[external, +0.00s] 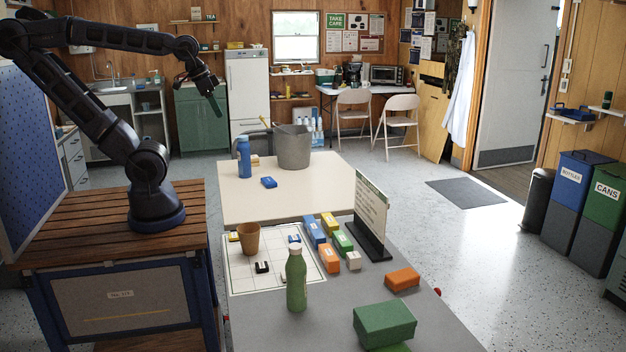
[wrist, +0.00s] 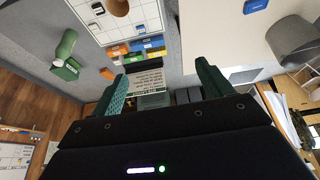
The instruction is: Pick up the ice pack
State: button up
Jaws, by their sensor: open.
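A small flat blue block (external: 268,182) that looks like the ice pack lies on the cream table, in front of the grey bucket; I cannot read its label. In the wrist view it appears as a blue piece (wrist: 255,6) cut by the top edge. My gripper (external: 214,98) is raised in the air, left of and well above the cream table, far from the block. In the wrist view my gripper (wrist: 161,70) has its two green fingers spread wide, with nothing held between them.
The cream table (external: 240,207) also holds a blue bottle (external: 243,157) and the grey bucket (external: 293,149). The nearer grey table (external: 252,318) holds a brown cup (external: 249,240), green bottle (external: 296,282), several coloured boxes and an upright sign (external: 371,212).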

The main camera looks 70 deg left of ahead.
jog(key=w+a+f+n+g+h, duration=0.1)
jog(key=w+a+f+n+g, duration=0.2)
jog(key=w+a, duration=0.6)
jog(key=w+a+f+n+h, duration=0.1)
jog(key=w+a+f+n, duration=0.2)
jog(key=w+a+n, duration=0.6)
jog(key=n+h, duration=0.4)
jog(key=n, duration=0.4)
send_near(268, 179)
jog(key=shift+w+d+f, duration=0.1)
jog(key=shift+d+f, duration=0.05)
jog(key=shift+d, duration=0.4)
jog(key=shift+d+f, duration=0.2)
jog(key=shift+d, duration=0.35)
jog(key=shift+d+f, duration=0.15)
jog(key=shift+f, duration=0.4)
jog(key=shift+a+x, duration=0.2)
jog(key=shift+x, duration=3.05)
jog(key=shift+w+f, duration=0.15)
jog(key=shift+f, duration=0.15)
jog(key=shift+c, duration=0.2)
